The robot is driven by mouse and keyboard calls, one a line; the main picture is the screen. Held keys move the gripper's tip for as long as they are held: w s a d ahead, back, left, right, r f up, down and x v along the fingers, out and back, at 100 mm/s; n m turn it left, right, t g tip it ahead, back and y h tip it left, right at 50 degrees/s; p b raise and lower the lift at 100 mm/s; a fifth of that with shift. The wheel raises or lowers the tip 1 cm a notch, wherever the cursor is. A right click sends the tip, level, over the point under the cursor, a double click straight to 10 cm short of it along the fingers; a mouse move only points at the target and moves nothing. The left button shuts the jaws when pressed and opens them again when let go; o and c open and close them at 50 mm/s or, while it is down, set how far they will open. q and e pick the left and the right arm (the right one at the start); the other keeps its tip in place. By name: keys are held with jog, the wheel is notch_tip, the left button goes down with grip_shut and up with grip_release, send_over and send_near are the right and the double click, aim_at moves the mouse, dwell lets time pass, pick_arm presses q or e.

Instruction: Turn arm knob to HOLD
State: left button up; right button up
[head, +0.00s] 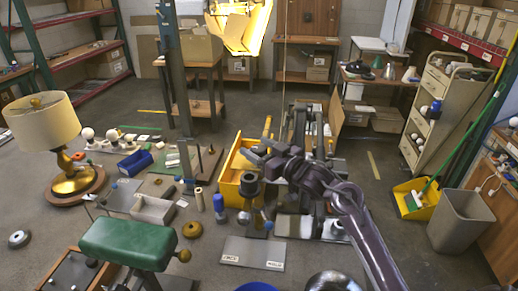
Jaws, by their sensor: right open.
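A grey plate (240,252) with two small white labels lies on the floor at the front centre; the label text is too small to read. A dark upright post with a black cylindrical head (251,185) rises just behind it, with small blue pieces near its foot. I cannot tell which part is the arm knob or where it points. My right gripper (257,153) reaches in from the right, above and slightly beyond the black head. It is open, appears empty, and seems apart from the head. My left gripper is not in view.
A yellow bin (231,172) stands behind the post. A grey waste bin (460,222) is at the right.

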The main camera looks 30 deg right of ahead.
aim_at(265, 152)
jog(key=shift+s, duration=0.1)
jog(key=b+v, duration=0.2)
jog(key=v, duration=0.5)
jog(key=shift+s+d+b, duration=0.15)
jog(key=shift+s+b, duration=0.15)
